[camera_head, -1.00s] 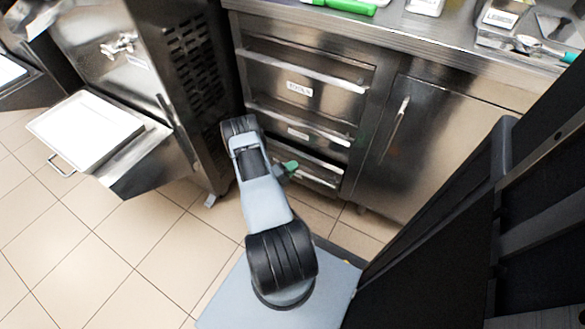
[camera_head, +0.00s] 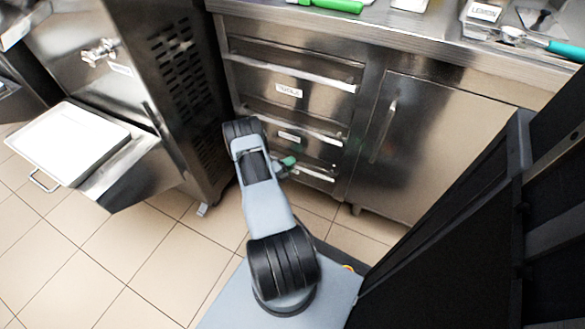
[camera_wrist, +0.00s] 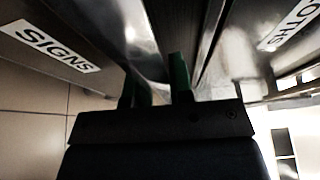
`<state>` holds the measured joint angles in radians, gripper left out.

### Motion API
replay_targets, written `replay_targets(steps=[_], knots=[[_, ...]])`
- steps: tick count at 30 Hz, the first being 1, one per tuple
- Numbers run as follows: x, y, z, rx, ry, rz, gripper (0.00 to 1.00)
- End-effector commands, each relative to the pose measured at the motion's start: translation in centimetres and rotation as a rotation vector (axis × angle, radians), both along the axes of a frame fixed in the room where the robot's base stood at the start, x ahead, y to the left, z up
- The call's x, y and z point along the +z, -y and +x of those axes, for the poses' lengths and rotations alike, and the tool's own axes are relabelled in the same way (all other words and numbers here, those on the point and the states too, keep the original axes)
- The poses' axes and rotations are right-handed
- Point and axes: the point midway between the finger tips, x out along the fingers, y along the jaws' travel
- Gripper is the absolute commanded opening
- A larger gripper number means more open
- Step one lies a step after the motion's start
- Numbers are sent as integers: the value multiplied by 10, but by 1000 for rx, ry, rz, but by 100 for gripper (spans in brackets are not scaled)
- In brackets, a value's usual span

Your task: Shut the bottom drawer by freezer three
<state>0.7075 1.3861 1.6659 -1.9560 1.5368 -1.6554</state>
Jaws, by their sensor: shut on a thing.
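The bottom drawer (camera_head: 322,164) is the lowest of three steel drawers under the counter, right of the freezer's vented side. Its front looks nearly in line with the drawers above; I cannot tell if it is fully flush. My gripper (camera_head: 287,164), with green fingers, is at the left part of its bar handle (camera_head: 316,174), partly hidden by my arm. In the wrist view, my gripper (camera_wrist: 160,82) is shut on the shiny handle (camera_wrist: 146,45).
The freezer (camera_head: 170,90) stands close on the left, with a white tray (camera_head: 68,140) jutting out in front. A cupboard door (camera_head: 430,140) is right of the drawers. The counter (camera_head: 400,35) overhangs them. Tiled floor (camera_head: 130,245) is clear at the lower left.

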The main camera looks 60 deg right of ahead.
Motion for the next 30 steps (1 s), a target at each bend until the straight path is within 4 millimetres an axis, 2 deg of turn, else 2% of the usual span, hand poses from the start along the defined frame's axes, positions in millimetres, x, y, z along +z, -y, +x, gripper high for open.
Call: replay_targets(steps=[5,6,13,23,26,30], knots=[[1,4,1,1,4,-1,0],[1,4,1,0,4,-1,24],[1,3,1,2,3,-1,46],[1,-3,3,5,1,0,47],[3,-14,7,6,0,0,47],[3,-40,16,8,0,0,47]])
